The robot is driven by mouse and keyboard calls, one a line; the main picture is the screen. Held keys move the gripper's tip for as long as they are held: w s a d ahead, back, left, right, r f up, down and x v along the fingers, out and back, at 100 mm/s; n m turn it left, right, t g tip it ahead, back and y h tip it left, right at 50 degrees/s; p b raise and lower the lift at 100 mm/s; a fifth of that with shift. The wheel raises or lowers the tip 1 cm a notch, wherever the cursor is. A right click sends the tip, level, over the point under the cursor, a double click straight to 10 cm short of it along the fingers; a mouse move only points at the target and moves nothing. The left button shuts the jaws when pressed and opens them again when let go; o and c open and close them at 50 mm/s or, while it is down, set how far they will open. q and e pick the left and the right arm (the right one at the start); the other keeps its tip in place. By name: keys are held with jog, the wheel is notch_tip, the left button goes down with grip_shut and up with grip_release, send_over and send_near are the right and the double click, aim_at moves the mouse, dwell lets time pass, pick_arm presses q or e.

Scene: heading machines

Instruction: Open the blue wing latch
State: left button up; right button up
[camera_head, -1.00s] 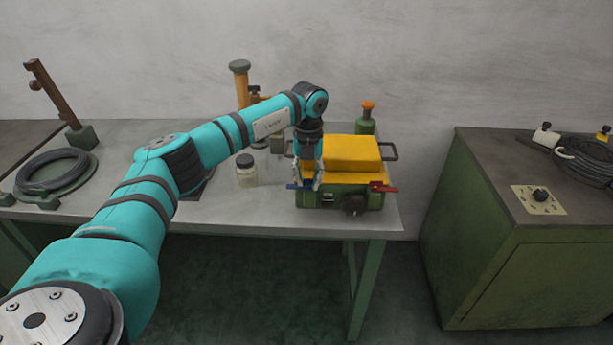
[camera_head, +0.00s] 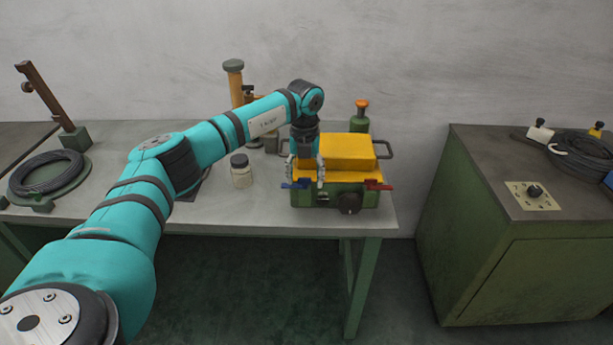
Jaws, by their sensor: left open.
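The blue wing latch (camera_head: 294,185) sits at the front left corner of a green machine box (camera_head: 327,198) with a yellow top (camera_head: 347,150). A red wing latch (camera_head: 377,185) is at the front right corner, and a dark round knob (camera_head: 349,203) is between them on the front. My left gripper (camera_head: 306,179) points down right above the blue latch, its fingers apart on either side near it. I cannot tell whether the fingers touch the latch. The gripper hides part of the box's left side. My right gripper is not in view.
A jar with a dark lid (camera_head: 241,171) stands left of the box. An orange-capped green post (camera_head: 360,117) and a yellow column (camera_head: 235,84) stand behind. A cable coil (camera_head: 47,173) lies at the left. A green cabinet (camera_head: 502,265) stands right, across a gap. The bench front is clear.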

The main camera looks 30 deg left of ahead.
aim_at(306, 178)
pick_arm(q)
notch_tip(306, 178, up, 12)
jog(key=shift+d, duration=0.2)
jog(key=shift+w+f, duration=0.1)
dwell(0.4)
